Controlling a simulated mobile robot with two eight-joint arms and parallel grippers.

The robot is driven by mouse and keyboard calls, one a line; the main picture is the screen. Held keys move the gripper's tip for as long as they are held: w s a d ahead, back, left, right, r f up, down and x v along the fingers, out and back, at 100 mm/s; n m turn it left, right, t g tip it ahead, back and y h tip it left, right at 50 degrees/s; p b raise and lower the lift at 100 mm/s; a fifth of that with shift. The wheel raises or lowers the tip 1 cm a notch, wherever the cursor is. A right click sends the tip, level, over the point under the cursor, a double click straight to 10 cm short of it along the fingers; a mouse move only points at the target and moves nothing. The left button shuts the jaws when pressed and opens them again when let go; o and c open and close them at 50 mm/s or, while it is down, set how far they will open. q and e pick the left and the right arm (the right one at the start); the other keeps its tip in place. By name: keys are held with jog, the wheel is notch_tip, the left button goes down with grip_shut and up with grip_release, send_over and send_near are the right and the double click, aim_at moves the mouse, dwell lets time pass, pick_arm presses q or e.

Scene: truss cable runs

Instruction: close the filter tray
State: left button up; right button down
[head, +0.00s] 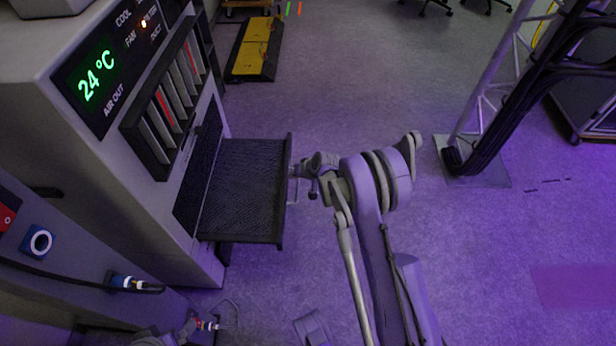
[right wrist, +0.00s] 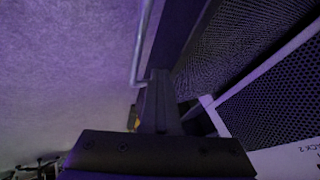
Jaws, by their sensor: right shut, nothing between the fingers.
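The filter tray (head: 243,190) is a dark mesh drawer pulled well out of the front of the grey air unit (head: 35,105). Its mesh also shows in the right wrist view (right wrist: 235,42). A thin grey handle (right wrist: 145,42) runs along the tray's front edge. My right gripper (head: 297,172) is at the middle of that front edge, beside the handle. Its fingers (right wrist: 158,85) are shut with nothing between them. I cannot tell whether they touch the tray front. My left gripper does not show clearly in either view.
A truss with black cables (head: 500,85) stands at the right. A yellow and black ramp (head: 254,48) lies at the back. The floor right of the tray is mostly clear.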

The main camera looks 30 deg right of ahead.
jog(key=b, duration=0.4)
send_near(222, 176)
jog(key=x, duration=0.5)
jog(key=shift+a, duration=0.1)
jog(key=shift+w+a, duration=0.3)
jog(key=shift+a, duration=0.2)
jog(key=shift+a+r, duration=0.1)
jog(key=shift+w+a, duration=0.1)
